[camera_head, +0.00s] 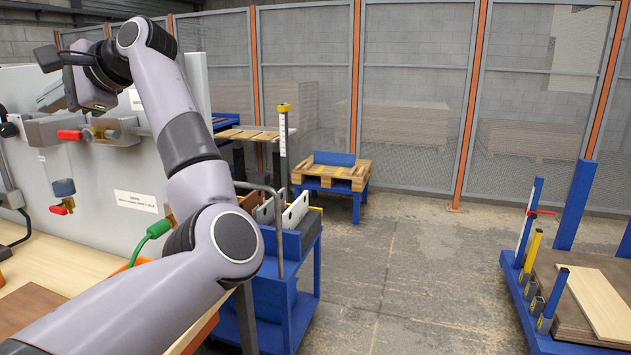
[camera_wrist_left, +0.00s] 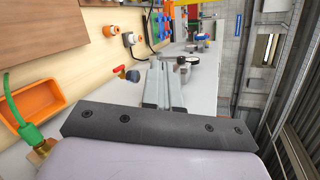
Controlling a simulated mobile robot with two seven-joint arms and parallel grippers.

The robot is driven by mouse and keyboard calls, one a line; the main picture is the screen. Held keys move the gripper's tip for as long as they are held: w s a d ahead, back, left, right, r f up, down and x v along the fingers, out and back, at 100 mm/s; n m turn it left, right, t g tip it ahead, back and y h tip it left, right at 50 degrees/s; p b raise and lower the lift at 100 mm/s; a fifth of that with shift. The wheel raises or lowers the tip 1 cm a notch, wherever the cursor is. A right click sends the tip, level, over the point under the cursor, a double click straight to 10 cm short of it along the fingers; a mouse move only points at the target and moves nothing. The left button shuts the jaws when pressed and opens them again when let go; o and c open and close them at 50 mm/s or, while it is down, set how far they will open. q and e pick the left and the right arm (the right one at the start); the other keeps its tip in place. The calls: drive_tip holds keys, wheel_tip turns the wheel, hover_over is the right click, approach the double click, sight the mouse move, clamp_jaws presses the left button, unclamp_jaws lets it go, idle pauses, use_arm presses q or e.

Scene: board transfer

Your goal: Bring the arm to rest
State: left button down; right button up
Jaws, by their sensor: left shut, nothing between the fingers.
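My left arm (camera_head: 205,190) rises from the lower left of the head view, bends at the top and reaches left toward a grey upright panel (camera_head: 110,180). My left gripper (camera_head: 92,92) is at the upper left, in front of the panel and just above a clamp-like fitting with a red handle (camera_head: 70,134). Its fingertips are hard to make out there. The left wrist view shows its two grey fingers (camera_wrist_left: 163,85) close together, with nothing held. I cannot tell whether the gripper touches the fitting. My right gripper is in neither view.
A blue cart (camera_head: 284,270) with upright boards stands right of my forearm. A wooden pallet (camera_head: 335,172) on a blue stand is behind it. A blue rack (camera_head: 545,345) with boards stands at right. The floor between is clear. An orange bin (camera_wrist_left: 35,105) shows in the wrist view.

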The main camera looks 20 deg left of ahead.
use_arm(q)
drive_tip(key=w+d+f+m+t+y, duration=0.4)
drive_tip(key=m+y, duration=0.3)
drive_tip(key=m, duration=0.5)
drive_tip(key=w+d+f+m+t+y, duration=0.2)
drive_tip(key=w+d+m+t+y, duration=0.35)
drive_tip(key=m, duration=0.55)
drive_tip(key=w+d+f+m+t+h, duration=0.3)
drive_tip(key=d+f+m+t+h, duration=0.55)
drive_tip(key=m, duration=0.75)
drive_tip(key=w+d+f+m+t+h, duration=0.3)
drive_tip(key=d+f+m+t+h, duration=0.2)
drive_tip(key=f+m+t+h, duration=0.85)
drive_tip(key=s+d+f+m+g+h, duration=0.25)
drive_tip(key=d+f+m+g, duration=0.25)
drive_tip(key=f+m, duration=0.3)
drive_tip(key=s+d+f+m+g+h, duration=0.2)
drive_tip(key=s+d+f+m+g, duration=0.3)
drive_tip(key=f, duration=0.4)
drive_tip(key=s+d+f+m+g, duration=0.3)
drive_tip(key=s+f+m, duration=0.1)
drive_tip(key=s+f, duration=0.3)
drive_tip(key=s+d+f+m+g+h, duration=0.1)
drive_tip(key=s+d+f+m+g, duration=0.2)
drive_tip(key=s+f, duration=0.5)
drive_tip(key=shift+s+f+m+g, duration=0.15)
drive_tip(key=shift+s+m+g, duration=0.2)
drive_tip(key=shift+s+m, duration=0.3)
